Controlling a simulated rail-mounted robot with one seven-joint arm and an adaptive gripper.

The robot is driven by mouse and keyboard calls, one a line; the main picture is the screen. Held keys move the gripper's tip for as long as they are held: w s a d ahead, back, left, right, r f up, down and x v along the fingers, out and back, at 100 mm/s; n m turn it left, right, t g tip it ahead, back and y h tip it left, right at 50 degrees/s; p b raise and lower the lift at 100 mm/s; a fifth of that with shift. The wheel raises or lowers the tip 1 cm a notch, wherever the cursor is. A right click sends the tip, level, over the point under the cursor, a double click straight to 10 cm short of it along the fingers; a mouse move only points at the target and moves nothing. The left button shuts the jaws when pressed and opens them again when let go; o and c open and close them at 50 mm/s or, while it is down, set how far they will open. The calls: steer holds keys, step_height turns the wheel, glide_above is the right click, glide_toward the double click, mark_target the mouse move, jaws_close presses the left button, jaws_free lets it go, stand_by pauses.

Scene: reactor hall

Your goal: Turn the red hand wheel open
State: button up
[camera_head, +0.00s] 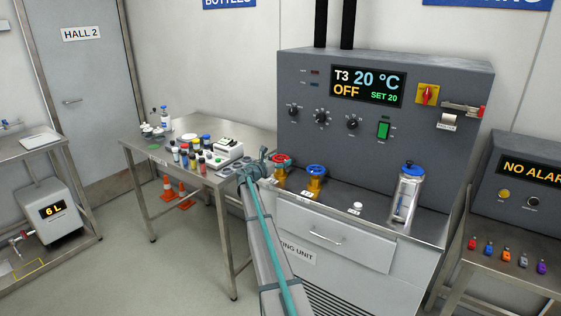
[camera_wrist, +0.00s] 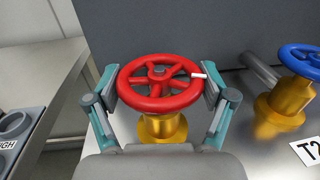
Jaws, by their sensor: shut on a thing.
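The red hand wheel (camera_wrist: 160,82) sits flat on top of a brass valve body (camera_wrist: 163,128) in the wrist view. It has several spokes, a grey hub and a white mark on its right side. My gripper (camera_wrist: 162,86) has one finger at the left rim and one at the right rim, shut on the wheel. In the head view the red hand wheel (camera_head: 281,160) is at the left end of the steel ledge, with my gripper (camera_head: 266,163) at it. My arm hides part of the area below.
A blue hand wheel (camera_head: 316,169) on a brass valve stands just right of the red one. Further right are a white knob (camera_head: 357,206) and a blue-lidded vessel (camera_head: 407,192). The grey panel's display (camera_head: 367,86) reads T3 20 °C, OFF. A table with bottles (camera_head: 188,157) stands left.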

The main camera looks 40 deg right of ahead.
steer(key=shift+s+n+t, duration=0.1)
steer(key=shift+n+t, duration=0.2)
steer(key=shift+t, duration=0.2)
steer(key=n+t+y+b, duration=0.1)
steer(key=n+t, duration=0.1)
steer(key=t, duration=0.1)
steer(key=shift+s+b, duration=0.15)
steer(key=shift+b, duration=0.15)
steer(key=n+t+y+b, duration=0.2)
steer(key=n+t+y, duration=0.1)
steer(key=t, duration=0.1)
steer(key=shift+f+n+t, duration=0.1)
steer(key=shift+n+t, duration=0.3)
steer(key=shift+w+d+n+t+y+b, duration=0.1)
steer(key=shift+n+t+y+b, duration=0.55)
steer(key=shift+n+t+y, duration=0.95)
steer(key=shift+w+n+t+y+b, duration=0.1)
steer(key=shift+n+t+y+b, duration=0.85)
steer(key=shift+y, duration=1.15)
steer(key=shift+n+y, duration=0.45)
steer(key=shift+y, duration=0.05)
steer(key=o, duration=1)
